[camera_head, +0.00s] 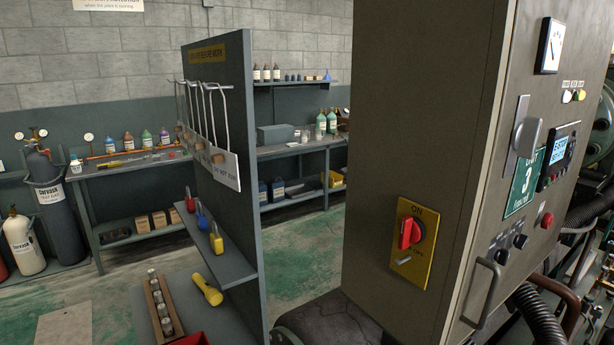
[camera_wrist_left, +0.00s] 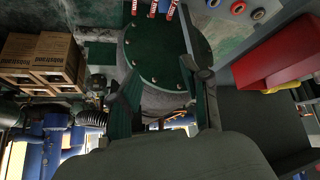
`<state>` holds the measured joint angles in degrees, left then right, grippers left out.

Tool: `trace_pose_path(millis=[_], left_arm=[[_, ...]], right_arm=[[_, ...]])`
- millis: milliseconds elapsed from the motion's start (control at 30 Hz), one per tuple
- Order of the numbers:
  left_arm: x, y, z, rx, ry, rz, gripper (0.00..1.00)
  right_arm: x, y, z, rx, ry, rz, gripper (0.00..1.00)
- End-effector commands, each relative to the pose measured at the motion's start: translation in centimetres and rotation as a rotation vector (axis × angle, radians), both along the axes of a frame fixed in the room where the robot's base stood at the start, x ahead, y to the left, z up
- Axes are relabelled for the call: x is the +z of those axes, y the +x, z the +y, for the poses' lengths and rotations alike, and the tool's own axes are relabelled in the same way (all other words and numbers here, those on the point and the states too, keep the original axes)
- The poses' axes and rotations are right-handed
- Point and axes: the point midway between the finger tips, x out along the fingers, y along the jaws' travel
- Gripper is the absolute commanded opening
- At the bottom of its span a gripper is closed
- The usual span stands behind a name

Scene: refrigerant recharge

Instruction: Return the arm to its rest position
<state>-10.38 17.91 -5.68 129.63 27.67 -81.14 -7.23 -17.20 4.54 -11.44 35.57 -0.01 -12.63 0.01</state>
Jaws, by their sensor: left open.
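My left gripper (camera_wrist_left: 165,100) shows in the left wrist view, with its dark fingers spread apart and nothing held between them. Behind the fingers is a round dark green lid with bolts (camera_wrist_left: 158,55); I cannot tell how far off it is. Neither gripper shows in the head view. My right gripper is in neither view.
In the head view a tall cabinet (camera_head: 425,130) with a red rotary switch (camera_head: 410,233) stands at the right. A grey partition (camera_head: 243,120) with a shelf of padlocks stands left of it. In the wrist view are cardboard boxes (camera_wrist_left: 45,58) and a red bin (camera_wrist_left: 275,52).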

Motion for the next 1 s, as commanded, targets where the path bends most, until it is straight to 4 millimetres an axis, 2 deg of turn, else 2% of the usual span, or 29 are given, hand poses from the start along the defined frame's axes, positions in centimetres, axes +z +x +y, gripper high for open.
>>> trace_pose_path(millis=[33,200,500,767,867,1000], left_arm=[[-1.0,-2.1,0.0,0.032,0.018,0.039,0.47],[-3.0,-7.1,0.7,0.133,0.089,0.132,0.47],[-4.1,-14.6,2.6,0.303,0.196,0.268,0.47],[-10.3,-13.2,2.5,0.299,0.208,0.293,0.47],[-13.0,-12.9,2.4,0.296,0.21,0.304,0.47],[-17.7,-12.9,2.4,0.291,0.214,0.322,0.47]], right_arm=[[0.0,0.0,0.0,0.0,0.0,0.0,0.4],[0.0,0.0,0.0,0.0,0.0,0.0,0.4],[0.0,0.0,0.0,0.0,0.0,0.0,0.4],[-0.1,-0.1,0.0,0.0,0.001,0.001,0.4],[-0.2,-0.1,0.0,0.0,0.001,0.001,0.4],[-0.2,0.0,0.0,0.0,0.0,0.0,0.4]])
